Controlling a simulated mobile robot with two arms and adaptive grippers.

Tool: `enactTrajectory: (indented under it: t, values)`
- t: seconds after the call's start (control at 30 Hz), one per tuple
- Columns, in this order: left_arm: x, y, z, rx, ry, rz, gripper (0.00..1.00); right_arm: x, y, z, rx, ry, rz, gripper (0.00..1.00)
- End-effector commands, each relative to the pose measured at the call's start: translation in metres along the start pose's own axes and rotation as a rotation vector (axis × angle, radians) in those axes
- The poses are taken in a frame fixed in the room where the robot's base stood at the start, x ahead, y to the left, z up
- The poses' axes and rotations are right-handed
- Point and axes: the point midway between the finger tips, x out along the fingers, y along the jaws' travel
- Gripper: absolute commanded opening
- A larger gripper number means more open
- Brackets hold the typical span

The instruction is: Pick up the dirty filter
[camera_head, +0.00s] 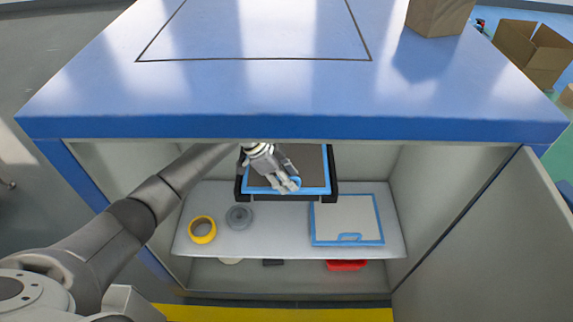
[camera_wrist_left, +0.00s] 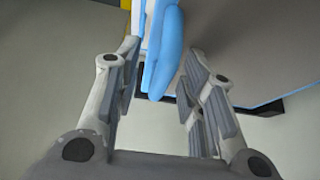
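The dirty filter (camera_head: 314,163) has a dark brown-grey face and a blue frame. It sits in a black holder (camera_head: 335,193) inside the cabinet, above the shelf. My left gripper (camera_head: 291,187) is at the front edge of this filter, by its blue handle. In the left wrist view the blue handle (camera_wrist_left: 163,50) lies between the two fingers of the left gripper (camera_wrist_left: 158,62), with a gap on the right side. The fingers are open. The gripper and arm hide part of the filter's left side. My right gripper is not in view.
A filter with a pale face and blue frame (camera_head: 346,220) lies on the shelf (camera_head: 275,246) at right. A yellow tape roll (camera_head: 203,230) and a grey roll (camera_head: 239,217) lie at left. The blue cabinet top (camera_head: 290,127) overhangs. An open door (camera_head: 500,240) stands at right.

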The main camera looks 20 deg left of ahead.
Motion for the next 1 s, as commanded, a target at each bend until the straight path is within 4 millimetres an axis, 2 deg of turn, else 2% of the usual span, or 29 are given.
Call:
enactTrajectory:
  t: [0.03, 0.27, 0.73, 1.0]
  values:
    - [0.0, 0.0, 0.0, 0.0, 0.0, 0.0, 0.3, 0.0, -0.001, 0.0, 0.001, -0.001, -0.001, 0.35]
    - [0.0, 0.0, 0.0, 0.0, 0.0, 0.0, 0.0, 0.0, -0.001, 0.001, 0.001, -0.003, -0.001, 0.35]
    - [-0.002, 0.0, -0.002, 0.0, 0.001, -0.001, 0.0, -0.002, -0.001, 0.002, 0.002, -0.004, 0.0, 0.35]
    - [-0.007, 0.002, -0.01, -0.002, 0.002, -0.002, 0.0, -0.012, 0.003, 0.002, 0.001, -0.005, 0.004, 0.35]
